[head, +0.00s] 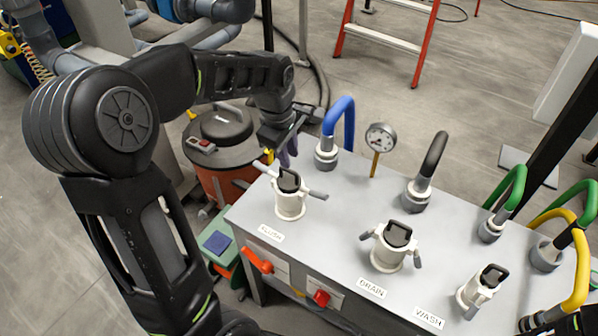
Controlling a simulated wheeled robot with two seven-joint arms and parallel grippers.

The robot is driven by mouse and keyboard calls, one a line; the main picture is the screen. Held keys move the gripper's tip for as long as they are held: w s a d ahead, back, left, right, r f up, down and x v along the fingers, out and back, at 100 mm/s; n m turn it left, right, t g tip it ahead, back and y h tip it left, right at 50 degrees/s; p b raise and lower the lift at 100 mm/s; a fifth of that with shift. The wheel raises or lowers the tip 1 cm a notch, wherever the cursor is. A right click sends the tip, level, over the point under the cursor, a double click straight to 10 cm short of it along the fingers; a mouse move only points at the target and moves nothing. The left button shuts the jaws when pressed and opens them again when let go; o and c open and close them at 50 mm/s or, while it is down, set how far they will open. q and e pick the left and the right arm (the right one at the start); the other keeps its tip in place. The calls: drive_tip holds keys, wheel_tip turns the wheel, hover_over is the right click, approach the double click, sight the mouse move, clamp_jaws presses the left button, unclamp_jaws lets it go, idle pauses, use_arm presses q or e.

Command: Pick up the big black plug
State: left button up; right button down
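The big black plug (398,234) sits upright in the white coupling (386,257) behind the DRAIN label, on the grey bench top. The coupling's side levers stick out. Smaller black plugs sit in the FLUSH coupling (289,181) and the WASH coupling (494,275). No held thing shows.
Blue (348,118), black (434,155), green (516,184) and yellow (579,275) hoses and a gauge (381,138) rise from the bench (335,240). Red handles (321,298) are on its front. A drum vacuum (220,143) stands left; a ladder (381,36) stands behind.

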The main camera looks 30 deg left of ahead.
sight(290, 170)
use_arm(q)
drive_tip(key=shift+s, duration=0.1)
drive_tip(key=shift+w+f, duration=0.15)
drive_tip(key=shift+f, duration=0.5)
drive_tip(key=shift+w+f, duration=0.15)
drive_tip(key=shift+f, duration=0.5)
drive_tip(key=shift+f, duration=0.1)
drive_tip(key=f, duration=0.1)
drive_tip(key=f+p, duration=0.1)
drive_tip(key=f, duration=0.1)
drive_tip(key=w+f, duration=0.1)
drive_tip(key=f, duration=0.1)
drive_tip(key=shift+a, duration=0.25)
drive_tip(key=shift+c, duration=0.4)
clamp_jaws()
idle(0.5)
